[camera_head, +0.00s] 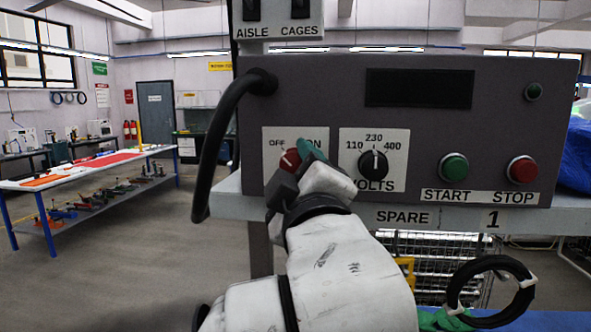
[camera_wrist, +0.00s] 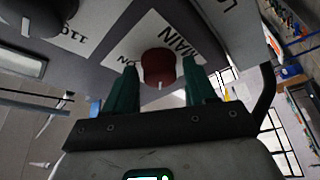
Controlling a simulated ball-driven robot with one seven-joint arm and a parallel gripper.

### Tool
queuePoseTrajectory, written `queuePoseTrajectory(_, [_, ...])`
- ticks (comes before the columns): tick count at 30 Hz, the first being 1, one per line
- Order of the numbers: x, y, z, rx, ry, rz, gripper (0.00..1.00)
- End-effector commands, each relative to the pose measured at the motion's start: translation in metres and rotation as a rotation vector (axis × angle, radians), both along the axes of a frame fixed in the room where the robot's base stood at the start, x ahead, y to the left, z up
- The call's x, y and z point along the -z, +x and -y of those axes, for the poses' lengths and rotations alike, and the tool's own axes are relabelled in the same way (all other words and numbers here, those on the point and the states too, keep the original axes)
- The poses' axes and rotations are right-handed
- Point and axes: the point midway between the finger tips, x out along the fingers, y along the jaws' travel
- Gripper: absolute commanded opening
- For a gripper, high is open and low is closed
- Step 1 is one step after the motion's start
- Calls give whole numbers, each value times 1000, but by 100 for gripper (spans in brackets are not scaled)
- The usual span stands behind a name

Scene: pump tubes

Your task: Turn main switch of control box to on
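The control box (camera_head: 320,90) is a dark grey panel that stands on a light shelf. Its main switch (camera_head: 290,160) is a red knob on a white plate with OFF at left and ON at right. The knob's white mark appears to lean up-left, toward OFF. My gripper (camera_head: 296,166) is at the knob and covers part of the plate. In the wrist view the red knob (camera_wrist: 158,68) sits between the two green fingers of my gripper (camera_wrist: 159,66). The fingers are apart, with a visible gap on the left side; contact on the right is unclear.
The black VOLTS knob (camera_head: 373,164) is close right of my gripper. A green START button (camera_head: 453,167) and red STOP button (camera_head: 523,169) are further right. A thick black cable (camera_head: 213,140) hangs at the box's left. Open floor lies left.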

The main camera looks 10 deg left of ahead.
Motion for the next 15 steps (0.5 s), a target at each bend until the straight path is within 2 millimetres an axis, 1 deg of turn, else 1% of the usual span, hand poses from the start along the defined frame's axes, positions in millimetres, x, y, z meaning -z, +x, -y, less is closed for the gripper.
queuePoseTrajectory(1, [0,0,0,0,0,0,51])
queuePoseTrajectory(2, [0,0,0,0,0,0,48])
queuePoseTrajectory(12, [0,0,0,-1,0,-1,15])
queuePoseTrajectory(15, [1,0,0,0,-1,0,7])
